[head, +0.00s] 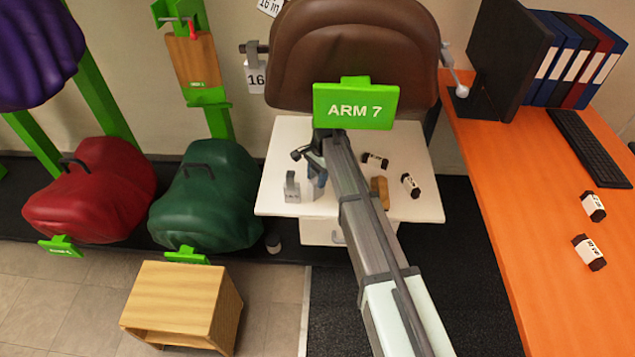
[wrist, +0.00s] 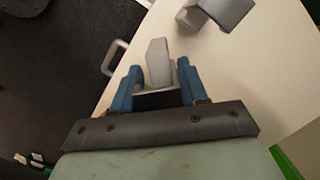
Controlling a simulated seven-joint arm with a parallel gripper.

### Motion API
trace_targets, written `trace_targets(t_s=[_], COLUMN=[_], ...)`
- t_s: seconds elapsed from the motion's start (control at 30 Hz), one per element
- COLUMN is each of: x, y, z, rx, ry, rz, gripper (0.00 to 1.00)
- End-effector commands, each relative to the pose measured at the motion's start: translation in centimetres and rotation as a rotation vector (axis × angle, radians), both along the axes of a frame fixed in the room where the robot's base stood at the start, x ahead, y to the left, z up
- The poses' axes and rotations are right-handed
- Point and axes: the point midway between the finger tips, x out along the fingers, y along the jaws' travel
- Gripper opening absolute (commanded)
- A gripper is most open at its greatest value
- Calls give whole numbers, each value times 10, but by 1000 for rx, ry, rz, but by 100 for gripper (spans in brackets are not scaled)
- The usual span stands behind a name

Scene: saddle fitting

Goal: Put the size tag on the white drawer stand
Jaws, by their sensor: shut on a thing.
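My gripper (wrist: 157,85) is low over the white drawer stand (head: 270,190), its blue fingers closed around a size tag. In the wrist view the held tag (wrist: 158,62) shows as a pale grey upright piece with a whitish plate between the fingers. In the head view my gripper (head: 316,173) hides much of what it holds. A grey clip with a pale marked face (head: 291,187) stands on the stand's top just left of my gripper. A grey block-like part (wrist: 218,10) shows at the top of the wrist view. Contact between held tag and stand cannot be told.
Dark labelled rolls (head: 375,161) and a wooden block (head: 380,192) lie on the stand's right side. The green "ARM 7" sign (head: 356,106) is above. An orange desk (head: 520,190) is right.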

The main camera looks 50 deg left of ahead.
Motion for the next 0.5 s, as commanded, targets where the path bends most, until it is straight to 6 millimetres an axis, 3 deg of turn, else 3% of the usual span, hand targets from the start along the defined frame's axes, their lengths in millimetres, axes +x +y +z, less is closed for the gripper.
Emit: trace_targets(t_s=[0.23,0.5], x=[0,0], y=[0,0], z=[-29,-30], rx=[-1,0], ry=[1,0], rz=[0,0], gripper=[0,0])
